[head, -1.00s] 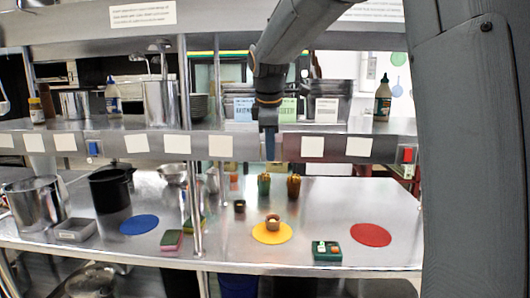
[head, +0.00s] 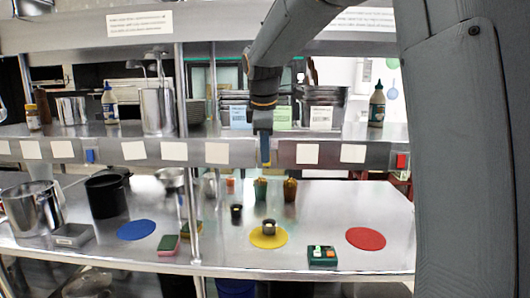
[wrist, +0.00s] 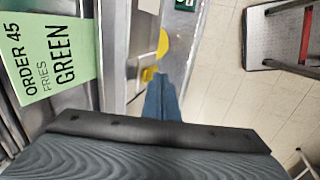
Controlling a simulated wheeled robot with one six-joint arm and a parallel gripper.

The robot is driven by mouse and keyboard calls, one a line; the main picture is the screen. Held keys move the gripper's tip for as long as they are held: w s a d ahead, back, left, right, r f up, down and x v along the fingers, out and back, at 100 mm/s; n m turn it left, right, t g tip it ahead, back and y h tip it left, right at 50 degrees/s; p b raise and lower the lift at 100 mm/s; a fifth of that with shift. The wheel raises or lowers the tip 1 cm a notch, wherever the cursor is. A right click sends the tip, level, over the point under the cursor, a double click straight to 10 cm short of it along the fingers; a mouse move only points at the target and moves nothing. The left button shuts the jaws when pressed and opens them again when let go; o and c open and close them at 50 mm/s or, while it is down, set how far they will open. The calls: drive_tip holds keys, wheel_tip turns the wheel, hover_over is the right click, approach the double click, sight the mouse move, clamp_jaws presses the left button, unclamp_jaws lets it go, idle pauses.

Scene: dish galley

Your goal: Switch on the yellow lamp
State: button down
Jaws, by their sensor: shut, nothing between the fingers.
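My gripper (head: 265,160) hangs at the middle of the steel shelf's front edge, fingers shut and empty. A small yellow piece (head: 269,150), perhaps a switch, shows right beside the fingertips and is partly hidden by them. In the wrist view the same yellow piece (wrist: 148,74) sits next to the finger tips (wrist: 161,80); I cannot tell whether they touch.
A blue switch (head: 90,156) and a red switch (head: 402,161) sit on the shelf edge to either side. Blue (head: 136,230) and red (head: 365,239) discs lie on the counter. A metal post (head: 191,215) rises left of the middle.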

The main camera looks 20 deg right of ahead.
drive_tip(key=s+f+b+v, duration=0.1)
drive_tip(key=s+b+v, duration=0.1)
drive_tip(key=v, duration=0.9)
drive_tip(key=shift+s+a+r, duration=0.25)
drive_tip(key=shift+a+r, duration=0.1)
drive_tip(key=shift+r, duration=0.05)
drive_tip(key=shift+d, duration=0.15)
